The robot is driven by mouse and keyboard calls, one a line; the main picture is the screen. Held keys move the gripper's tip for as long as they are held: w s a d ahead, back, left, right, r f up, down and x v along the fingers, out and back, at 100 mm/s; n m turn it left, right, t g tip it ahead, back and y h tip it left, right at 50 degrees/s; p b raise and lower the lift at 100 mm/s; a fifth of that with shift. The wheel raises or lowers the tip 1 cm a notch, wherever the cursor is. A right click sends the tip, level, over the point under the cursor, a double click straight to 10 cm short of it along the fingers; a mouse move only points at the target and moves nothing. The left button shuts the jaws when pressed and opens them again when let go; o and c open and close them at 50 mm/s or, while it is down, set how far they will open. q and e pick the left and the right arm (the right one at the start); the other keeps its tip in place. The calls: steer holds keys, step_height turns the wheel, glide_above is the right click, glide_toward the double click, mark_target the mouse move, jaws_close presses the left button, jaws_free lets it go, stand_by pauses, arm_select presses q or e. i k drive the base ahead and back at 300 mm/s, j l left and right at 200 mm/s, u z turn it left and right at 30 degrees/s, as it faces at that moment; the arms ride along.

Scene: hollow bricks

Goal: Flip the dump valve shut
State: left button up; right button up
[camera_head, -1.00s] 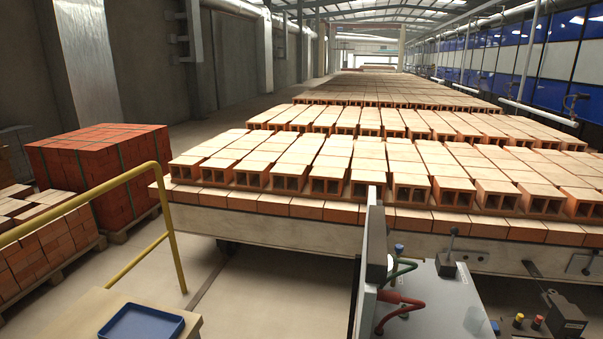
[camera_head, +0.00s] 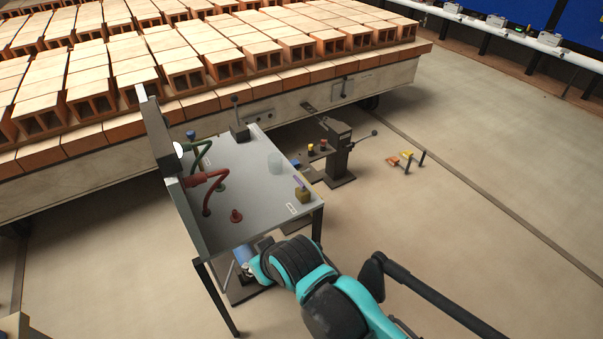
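A small brass-coloured valve body with a purple lever (camera_head: 301,190) sits near the right front corner of the grey bench top (camera_head: 245,220); it looks like the dump valve, but its label is too small to read. Its lever slants up; whether it is open or shut I cannot tell. My teal and black arm reaches in from the lower right, in front of the bench and below that valve. I make out no gripper fingers on it. My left gripper is not in view.
A red hose (camera_head: 206,192) and a green hose (camera_head: 199,155) rise by the upright panel at the bench's left. A black pedestal (camera_head: 338,155) stands behind right.

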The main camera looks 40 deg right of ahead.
mark_target(303, 187)
steer(key=k+l+z, duration=0.1)
steer(key=z, duration=1.15)
steer(key=i+j+u, duration=0.25)
steer(key=u, duration=0.2)
steer(key=i+u, duration=0.45)
steer(key=k+j, duration=0.1)
